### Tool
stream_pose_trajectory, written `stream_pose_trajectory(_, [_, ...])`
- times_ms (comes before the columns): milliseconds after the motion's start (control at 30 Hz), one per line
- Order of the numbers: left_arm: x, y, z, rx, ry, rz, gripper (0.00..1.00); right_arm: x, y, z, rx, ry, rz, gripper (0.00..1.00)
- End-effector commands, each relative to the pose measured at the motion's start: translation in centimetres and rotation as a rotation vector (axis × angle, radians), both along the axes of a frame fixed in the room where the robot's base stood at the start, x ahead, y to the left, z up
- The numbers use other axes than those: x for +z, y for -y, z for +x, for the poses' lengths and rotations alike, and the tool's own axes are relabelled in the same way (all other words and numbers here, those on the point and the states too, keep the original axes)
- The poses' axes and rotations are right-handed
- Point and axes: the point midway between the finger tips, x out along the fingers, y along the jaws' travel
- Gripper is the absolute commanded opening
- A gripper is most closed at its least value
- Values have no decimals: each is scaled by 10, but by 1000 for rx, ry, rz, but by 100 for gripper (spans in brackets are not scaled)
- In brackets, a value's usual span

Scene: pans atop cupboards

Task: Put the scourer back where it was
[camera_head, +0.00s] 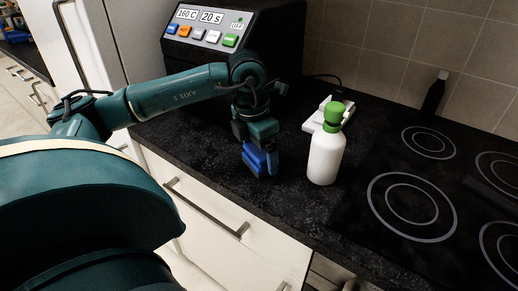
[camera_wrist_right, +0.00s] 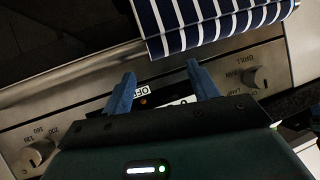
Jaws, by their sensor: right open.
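No scourer can be made out for certain in either view. In the head view my left gripper (camera_head: 261,172) points down, low over the black worktop, left of the white bottle. Its blue fingers overlap from this angle, so the gap between them and anything in it are hidden. In the right wrist view my right gripper (camera_wrist_right: 163,88) is open, with its blue fingers wide apart and nothing between them. It faces the oven's control panel (camera_wrist_right: 60,128).
A white bottle with a green cap (camera_head: 325,155) stands on the worktop (camera_head: 225,180), before a white object (camera_head: 318,120). A black appliance (camera_head: 215,50) stands behind my left arm. The hob (camera_head: 440,255) is at right. A striped towel (camera_wrist_right: 215,22) hangs near my right gripper.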

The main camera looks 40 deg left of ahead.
Motion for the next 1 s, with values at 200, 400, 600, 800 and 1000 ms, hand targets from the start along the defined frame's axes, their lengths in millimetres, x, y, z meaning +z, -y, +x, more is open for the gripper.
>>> stream_pose_trajectory(200, [0,0,0,0,0,0,89,0,0,0,0,0,0,59])
stream_pose_trajectory(400, [12,0,0,0,3,-1,89,3,0,0,0,2,-6,59])
stream_pose_trajectory(600, [53,-1,-5,0,7,-1,89,3,0,0,1,0,-8,59])
stream_pose_trajectory(800, [95,-3,-11,-1,5,-1,89,5,0,-1,2,-1,-12,59])
stream_pose_trajectory(1000, [118,-4,-14,-1,2,0,89,4,0,-1,4,-4,-15,59])
